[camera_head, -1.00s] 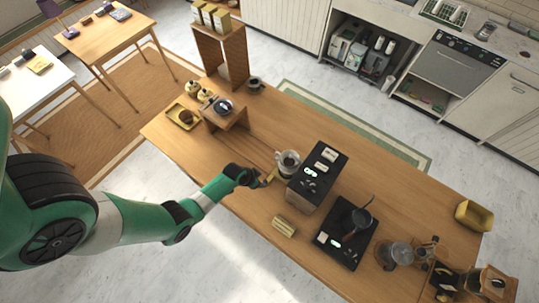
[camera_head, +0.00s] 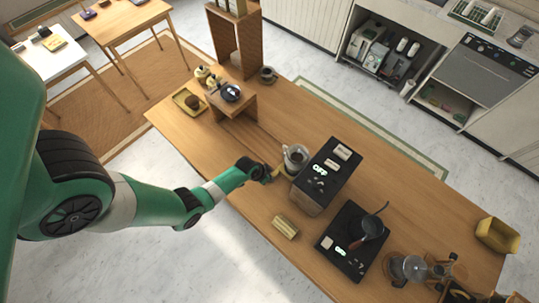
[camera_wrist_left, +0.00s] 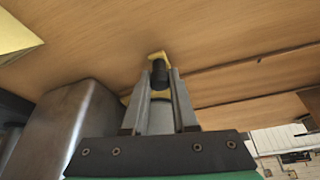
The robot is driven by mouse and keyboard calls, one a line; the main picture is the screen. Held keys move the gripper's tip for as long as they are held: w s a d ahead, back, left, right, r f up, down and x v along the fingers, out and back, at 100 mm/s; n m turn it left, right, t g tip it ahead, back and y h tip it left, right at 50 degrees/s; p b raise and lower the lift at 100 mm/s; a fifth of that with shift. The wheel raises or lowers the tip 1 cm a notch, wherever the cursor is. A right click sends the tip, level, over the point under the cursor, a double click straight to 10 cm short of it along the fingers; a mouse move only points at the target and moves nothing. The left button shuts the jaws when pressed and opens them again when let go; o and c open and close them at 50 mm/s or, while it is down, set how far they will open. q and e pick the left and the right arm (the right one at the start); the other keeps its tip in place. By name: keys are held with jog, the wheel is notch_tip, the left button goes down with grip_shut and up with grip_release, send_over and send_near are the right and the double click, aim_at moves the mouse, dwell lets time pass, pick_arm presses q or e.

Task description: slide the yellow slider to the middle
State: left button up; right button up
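The yellow slider (camera_wrist_left: 158,58) shows in the left wrist view as a yellow piece with a dark knob, low on the wooden table. In the head view a bit of the slider (camera_head: 276,173) shows at my gripper's tip. My left gripper (camera_wrist_left: 160,76) has its fingers on both sides of the dark knob and appears closed on it. In the head view my left gripper (camera_head: 268,174) is low over the table, just left of the glass carafe. The fingers partly hide the slider there. My right gripper is in neither view.
The glass carafe (camera_head: 295,158) and black-topped machine (camera_head: 328,171) stand close to the gripper's right. Dark grooves (camera_head: 256,135) run across the table toward the small wooden stand (camera_head: 231,104). A wooden block (camera_head: 285,227) lies near the front edge.

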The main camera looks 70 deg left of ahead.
pick_arm(q)
grip_shut()
dwell(0.8)
